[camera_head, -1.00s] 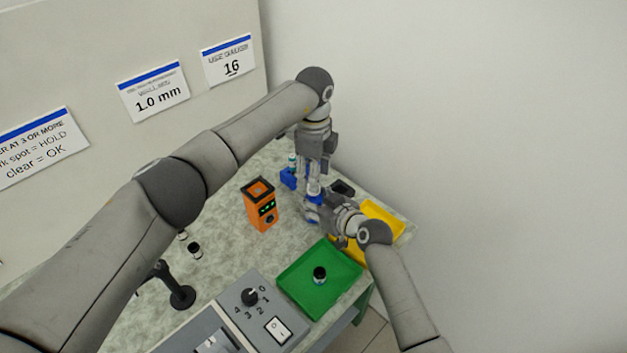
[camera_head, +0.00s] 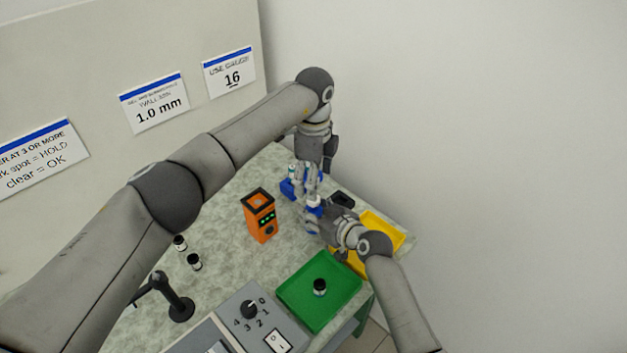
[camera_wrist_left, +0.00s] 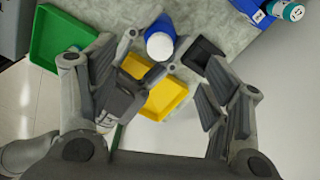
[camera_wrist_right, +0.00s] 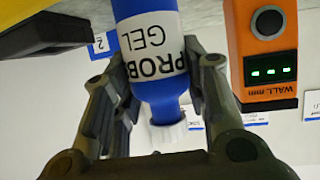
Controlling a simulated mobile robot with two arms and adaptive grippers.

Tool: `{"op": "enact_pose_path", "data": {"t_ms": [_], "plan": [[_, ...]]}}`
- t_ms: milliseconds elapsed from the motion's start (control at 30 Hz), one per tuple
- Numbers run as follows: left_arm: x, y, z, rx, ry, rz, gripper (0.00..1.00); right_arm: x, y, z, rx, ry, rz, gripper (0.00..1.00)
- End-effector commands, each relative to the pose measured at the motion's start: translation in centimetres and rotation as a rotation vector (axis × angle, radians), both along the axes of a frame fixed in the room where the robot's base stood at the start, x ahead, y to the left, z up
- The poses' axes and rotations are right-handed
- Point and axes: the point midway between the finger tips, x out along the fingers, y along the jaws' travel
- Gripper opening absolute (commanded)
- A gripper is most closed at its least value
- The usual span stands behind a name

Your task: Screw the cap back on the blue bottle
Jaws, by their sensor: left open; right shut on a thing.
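The blue bottle (camera_wrist_right: 147,20), with a white label reading PROBE GEL, is between the fingers of my right gripper (camera_wrist_right: 158,75), which is shut on it. The white cap (camera_wrist_right: 168,134) sits at the bottle's narrow end; how tightly it is seated I cannot tell. In the head view the white cap (camera_head: 314,202) faces up, with the bottle mostly hidden by the fingers. My left gripper (camera_head: 307,181) is open just above it, fingers spread. In the left wrist view the white cap (camera_wrist_left: 160,46) shows between these fingers, apart from them.
An orange wall gauge (camera_head: 259,215) stands left of the bottle. A blue holder (camera_head: 288,188) with a teal-and-white bottle stands behind. Bare table lies between the gauge and the green tray.

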Motion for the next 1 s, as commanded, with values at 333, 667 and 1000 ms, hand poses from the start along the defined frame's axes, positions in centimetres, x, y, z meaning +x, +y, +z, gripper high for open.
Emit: {"op": "enact_pose_path", "data": {"t_ms": [333,667,1000], "plan": [[0.1,0.0,7.4,0.000,-0.005,0.000,0.72,0.0,0.0,-0.1,-0.001,0.002,0.000,0.00],[0.0,0.0,10.6,0.001,-0.001,0.000,0.72,0.0,0.0,-0.1,-0.001,0.002,0.000,0.00],[0.0,0.0,10.6,0.000,-0.001,0.000,0.72,0.0,0.0,-0.1,-0.001,0.002,0.000,0.51]]}}
